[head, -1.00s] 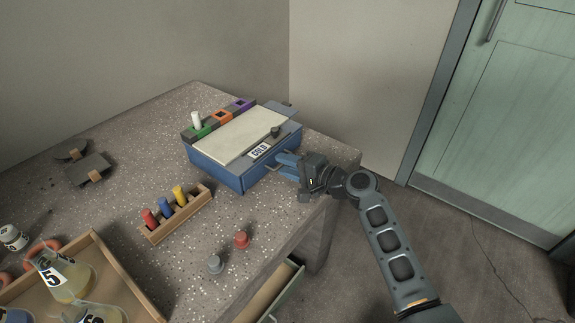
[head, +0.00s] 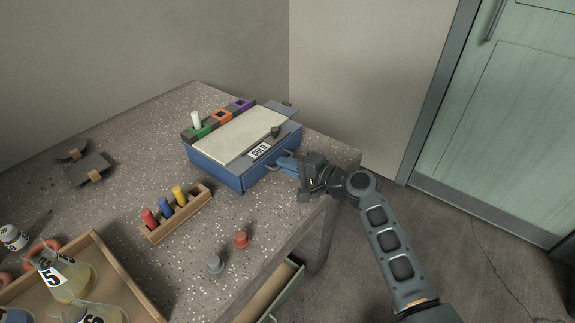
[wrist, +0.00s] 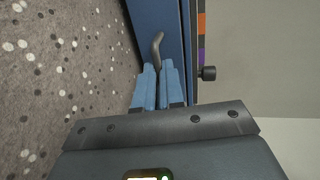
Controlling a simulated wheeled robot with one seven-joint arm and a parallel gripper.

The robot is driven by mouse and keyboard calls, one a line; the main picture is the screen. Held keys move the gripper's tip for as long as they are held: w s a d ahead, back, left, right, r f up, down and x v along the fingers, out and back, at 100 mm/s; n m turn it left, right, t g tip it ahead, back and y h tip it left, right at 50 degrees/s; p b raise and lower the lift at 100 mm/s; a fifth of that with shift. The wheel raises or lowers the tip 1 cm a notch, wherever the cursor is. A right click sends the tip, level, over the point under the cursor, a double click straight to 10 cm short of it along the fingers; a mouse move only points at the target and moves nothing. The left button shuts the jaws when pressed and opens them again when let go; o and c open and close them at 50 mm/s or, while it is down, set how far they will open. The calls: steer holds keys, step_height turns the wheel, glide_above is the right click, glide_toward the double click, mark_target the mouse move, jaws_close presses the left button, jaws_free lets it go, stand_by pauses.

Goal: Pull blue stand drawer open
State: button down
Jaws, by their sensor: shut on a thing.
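The blue stand (head: 226,176) sits on the bench's far right part, with a cream top and a white label reading COLD (head: 259,151). Its drawer front faces my gripper and looks flush with the body. A grey bar handle (wrist: 157,43) sticks out from the blue front in the wrist view. My gripper (head: 281,163) comes in from the right, and its blue fingers are shut on the handle. The fingertips (wrist: 157,70) hide part of the handle in the wrist view.
A dark knob (head: 275,132) stands on the stand's top edge. A wooden rack with coloured pegs (head: 178,213), a red knob piece (head: 241,239) and a grey one (head: 215,264) stand nearer. A wooden tray (head: 118,283) with flasks is front left. Another drawer (head: 272,294) hangs open below the bench.

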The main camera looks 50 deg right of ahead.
stand_by(0.8)
steer(key=v, duration=0.2)
steer(key=f+v, duration=0.1)
steer(key=v, duration=0.5)
steer(key=shift+s+f, duration=0.35)
steer(key=shift+s, duration=0.05)
steer(key=c, duration=1.3)
jaws_free()
steer(key=shift+o, duration=0.2)
steer(key=v, duration=0.7)
steer(key=shift+s+b, duration=0.3)
steer(key=shift+s, duration=0.05)
steer(key=shift+r, duration=0.1)
